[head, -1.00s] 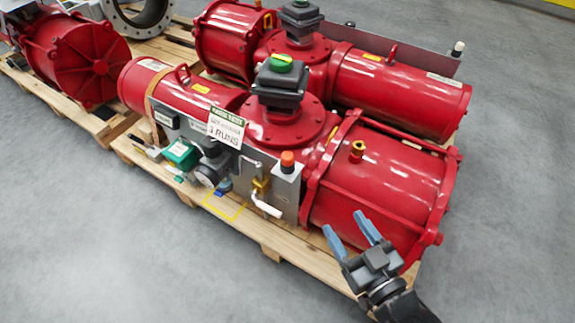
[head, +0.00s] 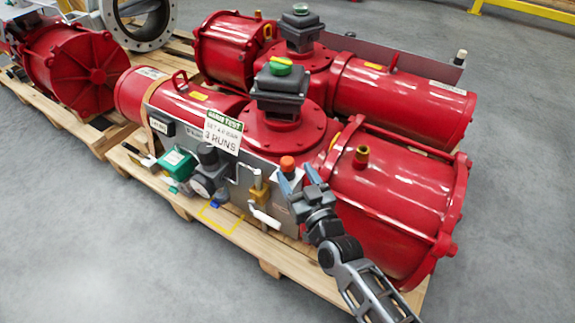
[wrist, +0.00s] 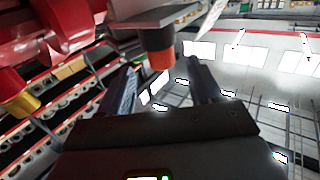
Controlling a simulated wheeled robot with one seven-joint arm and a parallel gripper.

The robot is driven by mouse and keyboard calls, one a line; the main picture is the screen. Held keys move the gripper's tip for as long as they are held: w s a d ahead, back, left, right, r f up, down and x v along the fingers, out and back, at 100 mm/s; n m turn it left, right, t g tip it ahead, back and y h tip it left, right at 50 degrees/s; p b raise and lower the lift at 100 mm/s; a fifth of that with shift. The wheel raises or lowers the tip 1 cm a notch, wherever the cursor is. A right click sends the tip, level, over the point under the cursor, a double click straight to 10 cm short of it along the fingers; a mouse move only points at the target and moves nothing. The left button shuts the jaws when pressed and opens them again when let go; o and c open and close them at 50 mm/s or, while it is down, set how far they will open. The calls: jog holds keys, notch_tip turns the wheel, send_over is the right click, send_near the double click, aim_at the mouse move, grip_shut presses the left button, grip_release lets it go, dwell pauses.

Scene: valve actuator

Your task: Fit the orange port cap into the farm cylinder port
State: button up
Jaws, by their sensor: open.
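The orange port cap (head: 287,163) sits at the top right corner of the grey control panel. It also shows in the wrist view (wrist: 158,58), ahead of and between the two fingers. My gripper (head: 299,179) is open and empty. Its blue fingertips are just below and beside the cap in the head view; I cannot tell whether they touch it. A brass fitting also shows at the left in the wrist view (wrist: 18,100).
A pressure gauge (head: 202,187), a brass valve (head: 258,193) and a white sign (head: 222,130) are on the panel. The near actuator stands on a wooden pallet (head: 292,257). A second red actuator (head: 400,100) lies behind. Grey floor in front is clear.

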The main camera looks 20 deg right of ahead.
aim_at(290, 167)
jog(key=w+b, duration=0.1)
jog(key=w, duration=0.4)
jog(key=shift+r, duration=0.1)
jog(key=c, duration=1)
